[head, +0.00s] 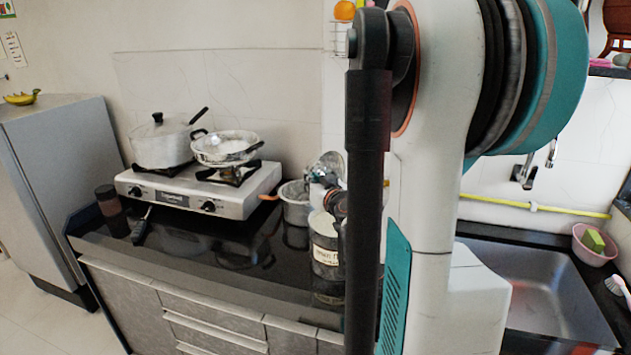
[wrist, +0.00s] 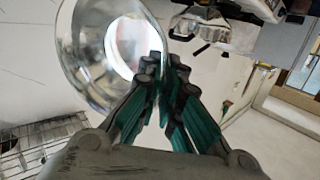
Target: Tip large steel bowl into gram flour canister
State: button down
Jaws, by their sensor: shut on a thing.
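My gripper (wrist: 165,75) is shut on the rim of the large steel bowl (wrist: 85,45), which fills the upper left of the wrist view. In the head view the shiny bowl (head: 325,163) shows small beside my arm, above the counter, partly hidden. The gram flour canister (head: 326,256), pale with a dark-lettered label, stands upright on the black counter below the bowl. My arm hides its right side. Whether anything lies in the bowl, and its exact tilt, I cannot tell.
A steel pot (head: 294,208) stands just left of the canister. The stove (head: 205,193) carries a lidded pot (head: 160,147) and a steel pan (head: 225,149). A dark jar (head: 107,200) is at the counter's left end. The sink (head: 550,295) is at right.

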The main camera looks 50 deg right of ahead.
aim_at(312, 173)
jog(key=shift+s+f+t+b, duration=0.15)
jog(key=shift+t+b, duration=0.15)
jog(key=shift+b, duration=0.25)
jog(key=shift+s+r+m+t+b, duration=0.25)
jog(key=shift+s+m+t+b, duration=0.05)
jog(key=shift+b, duration=0.25)
dwell(0.3)
jog(key=shift+s+f+t+h+b, duration=0.1)
jog(key=shift+s+t+h+b, duration=0.35)
jog(key=shift+b, duration=0.55)
jog(key=shift+w, duration=0.1)
jog(key=r+p, duration=0.2)
jog(key=p, duration=0.1)
jog(key=shift+w+r+g+y, duration=0.2)
jog(key=shift+w+g+y, duration=0.1)
jog(key=shift+g+y, duration=0.05)
jog(key=shift+w+r+p, duration=0.25)
jog(key=shift+r+p, duration=0.15)
jog(key=shift+p, duration=0.7)
jog(key=shift+g, duration=0.3)
jog(key=shift+w, duration=0.1)
